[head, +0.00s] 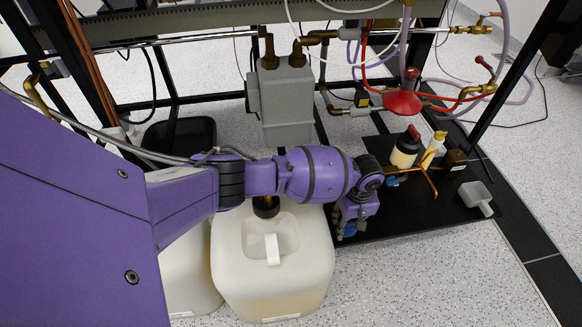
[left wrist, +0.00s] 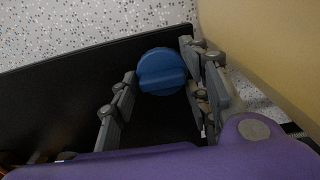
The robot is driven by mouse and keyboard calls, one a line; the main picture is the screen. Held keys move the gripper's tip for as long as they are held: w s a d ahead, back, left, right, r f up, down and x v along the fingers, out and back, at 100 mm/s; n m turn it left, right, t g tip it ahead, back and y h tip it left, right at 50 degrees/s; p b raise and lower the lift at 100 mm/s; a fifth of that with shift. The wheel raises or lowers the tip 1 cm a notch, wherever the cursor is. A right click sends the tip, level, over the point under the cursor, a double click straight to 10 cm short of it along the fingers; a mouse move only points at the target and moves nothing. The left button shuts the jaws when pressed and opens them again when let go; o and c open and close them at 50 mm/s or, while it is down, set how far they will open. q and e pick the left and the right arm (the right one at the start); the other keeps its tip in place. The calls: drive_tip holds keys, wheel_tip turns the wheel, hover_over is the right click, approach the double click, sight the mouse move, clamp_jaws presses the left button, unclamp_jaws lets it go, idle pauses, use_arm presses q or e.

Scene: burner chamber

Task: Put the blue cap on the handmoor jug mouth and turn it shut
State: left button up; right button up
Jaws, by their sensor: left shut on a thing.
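My left gripper (head: 350,222) is shut on the blue cap (head: 350,230), just right of the large off-white jug. In the left wrist view the cap (left wrist: 162,72) sits between the fingertips of the left gripper (left wrist: 160,66), with its ridged face showing. The jug (head: 310,262) stands upright on the floor with a moulded handle. A dark fitting (head: 266,208) shows at its top, partly behind my left arm; I cannot tell whether the mouth is open. A tan wall beside the gripper in the left wrist view (left wrist: 275,55) looks like the jug's side. My right gripper is not in view.
A second pale jug (head: 188,278) stands to the left, mostly behind my arm. A grey box with pipes (head: 285,100) hangs above. The front floor (head: 430,290) is clear.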

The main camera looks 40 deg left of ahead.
sight(350, 223)
use_arm(q)
wheel_tip(350, 223, up, 10)
drive_tip(key=p, duration=0.5)
drive_tip(key=shift+p, duration=0.4)
drive_tip(key=shift+w+d+r, duration=0.1)
